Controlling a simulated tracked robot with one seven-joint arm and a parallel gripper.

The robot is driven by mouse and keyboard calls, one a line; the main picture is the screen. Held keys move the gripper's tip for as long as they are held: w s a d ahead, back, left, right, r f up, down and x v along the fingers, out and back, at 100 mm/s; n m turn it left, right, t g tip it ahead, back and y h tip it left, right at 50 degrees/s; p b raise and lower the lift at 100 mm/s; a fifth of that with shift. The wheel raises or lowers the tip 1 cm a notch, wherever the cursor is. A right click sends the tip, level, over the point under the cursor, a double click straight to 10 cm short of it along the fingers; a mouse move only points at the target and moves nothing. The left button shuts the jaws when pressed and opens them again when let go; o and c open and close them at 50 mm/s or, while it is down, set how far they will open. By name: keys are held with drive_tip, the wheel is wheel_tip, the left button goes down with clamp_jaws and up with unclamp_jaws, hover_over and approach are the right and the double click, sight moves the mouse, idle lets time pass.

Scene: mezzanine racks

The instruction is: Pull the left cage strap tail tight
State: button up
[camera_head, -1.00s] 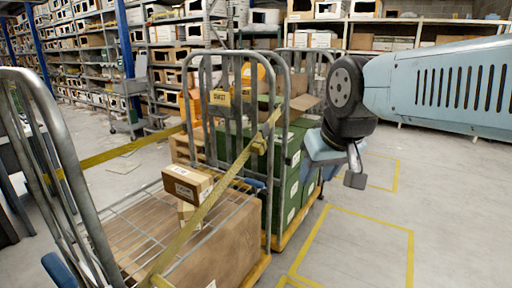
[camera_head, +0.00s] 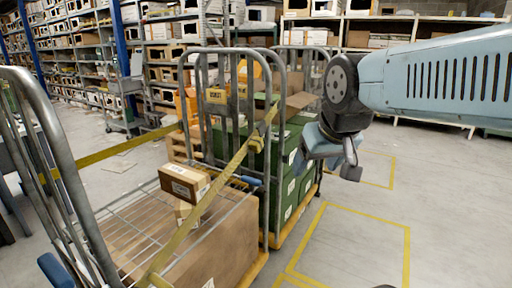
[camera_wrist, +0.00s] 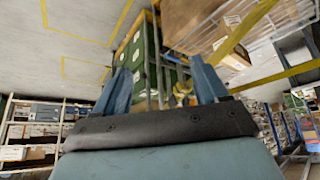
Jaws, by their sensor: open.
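A yellow strap (camera_head: 205,205) runs diagonally across the open front of the near cage (camera_head: 277,180), from the lower left up to the cage's right post. A yellow buckle with a short strap end (camera_head: 257,144) sits near that post; I cannot clearly make out the tail. In the wrist view a yellow piece (camera_wrist: 183,91), likely this buckle, shows between my fingers but farther off. My gripper (camera_head: 318,150) is right of the cage post, apart from the strap. Its blue fingers stand wide apart and empty in the wrist view (camera_wrist: 161,72).
A brown carton (camera_head: 184,183) rests on the cage's wire shelf above a large brown box (camera_head: 225,240). Green crates (camera_head: 285,185) stand just behind. Another yellow strap (camera_head: 120,149) stretches left. Floor to the right, with yellow lines (camera_head: 350,213), is clear.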

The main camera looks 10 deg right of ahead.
drive_tip(key=shift+o, duration=0.4)
drive_tip(key=w+d+t+h, duration=0.1)
drive_tip(key=w+d+t, duration=0.1)
drive_tip(key=w, duration=0.5)
drive_tip(key=w+d+n+t, duration=0.1)
drive_tip(key=w+d+t, duration=0.1)
drive_tip(key=w+d, duration=0.3)
drive_tip(key=w, duration=0.3)
drive_tip(key=shift+w+d+r+h, duration=0.2)
drive_tip(key=shift+d+r+h, duration=0.05)
drive_tip(key=shift+r+h, duration=0.15)
drive_tip(key=w+d+f+n+t+y, duration=0.2)
drive_tip(key=w+d+n+t, duration=0.15)
drive_tip(key=w, duration=0.85)
drive_tip(key=n+y, duration=0.9)
drive_tip(key=y, duration=0.4)
approach(261, 146)
drive_tip(key=shift+g, duration=0.35)
drive_tip(key=x, duration=1)
drive_tip(key=shift+w+r, duration=0.15)
drive_tip(key=shift+w, duration=0.05)
drive_tip(key=shift+c, duration=0.2)
